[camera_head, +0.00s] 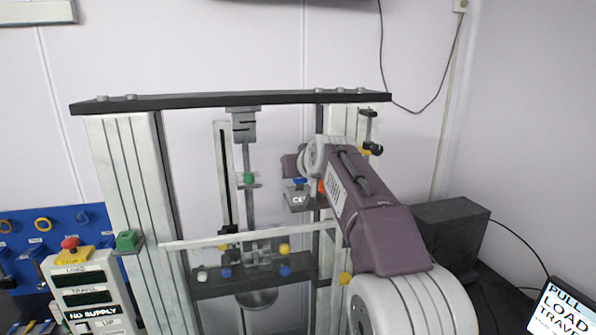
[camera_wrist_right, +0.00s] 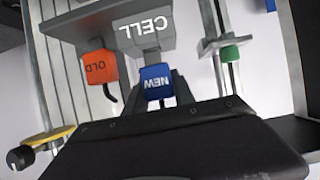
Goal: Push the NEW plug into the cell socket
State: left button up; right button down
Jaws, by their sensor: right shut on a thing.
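The blue NEW plug (camera_wrist_right: 157,82) is held between the grey fingers of my right gripper (camera_wrist_right: 158,88), which is shut on it. In the wrist view, the plug lines up with the grey CELL box (camera_wrist_right: 130,30). A pale neck shows between them; I cannot tell how deep the plug sits in the socket. In the head view, the blue plug (camera_head: 300,181) is just above the CELL box (camera_head: 298,200), with my right arm reaching in from the right. My left gripper is not in view.
The test frame's black top bar (camera_head: 230,101) and pale uprights (camera_head: 130,185) surround the work area. A green-knobbed clamp (camera_head: 248,179) hangs left of the CELL box. A control box (camera_head: 85,290) stands at lower left.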

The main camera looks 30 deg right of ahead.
jog(key=shift+f, duration=0.1)
jog(key=shift+f+b, duration=0.75)
jog(key=shift+b, duration=0.1)
jog(key=c, duration=1)
grip_release()
jog(key=shift+o, duration=0.2)
notch_tip(320, 180, up, 5)
jog(key=p, duration=0.5)
jog(key=shift+r, duration=0.15)
jog(key=shift+f, duration=0.2)
